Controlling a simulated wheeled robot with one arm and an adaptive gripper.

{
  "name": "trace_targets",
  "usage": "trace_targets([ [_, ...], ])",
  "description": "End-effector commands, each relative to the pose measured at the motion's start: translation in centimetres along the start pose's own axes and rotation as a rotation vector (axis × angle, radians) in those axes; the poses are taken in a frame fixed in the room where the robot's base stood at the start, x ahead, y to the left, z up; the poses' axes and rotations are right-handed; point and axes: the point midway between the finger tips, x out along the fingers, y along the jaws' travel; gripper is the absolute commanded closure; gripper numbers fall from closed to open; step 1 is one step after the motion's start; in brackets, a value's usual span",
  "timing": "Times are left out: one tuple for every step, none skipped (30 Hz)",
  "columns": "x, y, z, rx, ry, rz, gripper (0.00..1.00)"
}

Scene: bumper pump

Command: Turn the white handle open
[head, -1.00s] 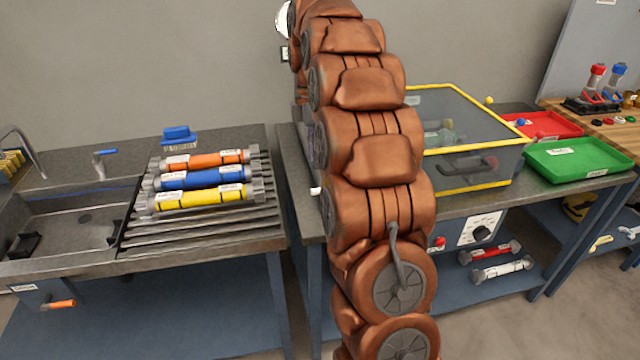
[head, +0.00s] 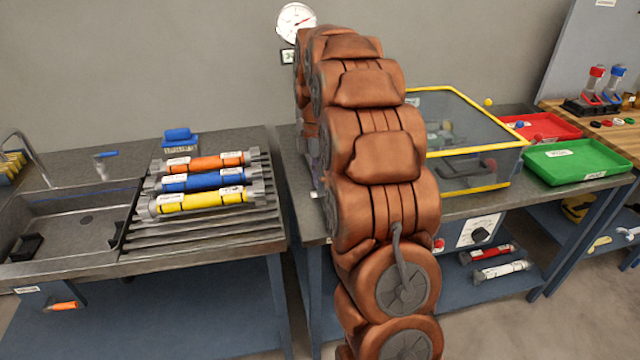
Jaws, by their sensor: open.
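I cannot make out a white handle in the head view; my copper-coloured arm covers the middle of the bench, and what is behind it is hidden. A small white bit shows at the arm's left edge, too small to identify. My gripper is hidden behind the arm. A round white gauge (head: 296,23) on the wall shows above the arm, at its upper left.
Orange (head: 207,162), blue (head: 203,180) and yellow (head: 201,201) cylinders lie on the ridged drainboard beside the sink (head: 60,220). Right of my arm stands a yellow-edged clear box (head: 480,182), then green (head: 578,160) and red (head: 553,127) trays.

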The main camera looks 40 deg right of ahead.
Motion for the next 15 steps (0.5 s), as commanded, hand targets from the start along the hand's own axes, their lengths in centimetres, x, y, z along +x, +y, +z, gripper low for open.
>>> trace_targets([
  [0.26, -0.08, 0.01, 0.000, 0.000, -0.002, 0.58],
  [0.42, -0.09, 0.00, 0.000, 0.000, -0.002, 0.58],
  [0.62, -0.10, 0.00, 0.000, 0.000, -0.002, 0.58],
  [0.74, -0.09, -0.01, 0.000, 0.000, -0.002, 0.58],
  [0.85, -0.09, -0.01, 0.000, 0.000, -0.002, 0.58],
  [0.97, -0.08, -0.01, 0.000, 0.001, -0.001, 0.58],
  [1.03, -0.08, -0.01, 0.000, 0.001, -0.001, 0.58],
  [1.07, -0.07, -0.02, 0.000, 0.001, -0.001, 0.58],
  [1.11, -0.06, -0.02, 0.000, 0.001, 0.000, 0.58],
  [1.12, -0.05, -0.02, 0.000, 0.001, 0.000, 0.58],
  [1.13, -0.05, -0.02, 0.000, 0.001, 0.000, 0.58],
  [1.13, -0.05, -0.02, 0.000, 0.001, 0.000, 0.58],
  [1.13, -0.05, -0.02, 0.000, 0.001, 0.000, 0.58],
  [1.12, -0.05, -0.02, 0.000, 0.001, 0.000, 0.58],
  [1.13, -0.05, -0.01, 0.000, 0.001, 0.000, 0.58],
])
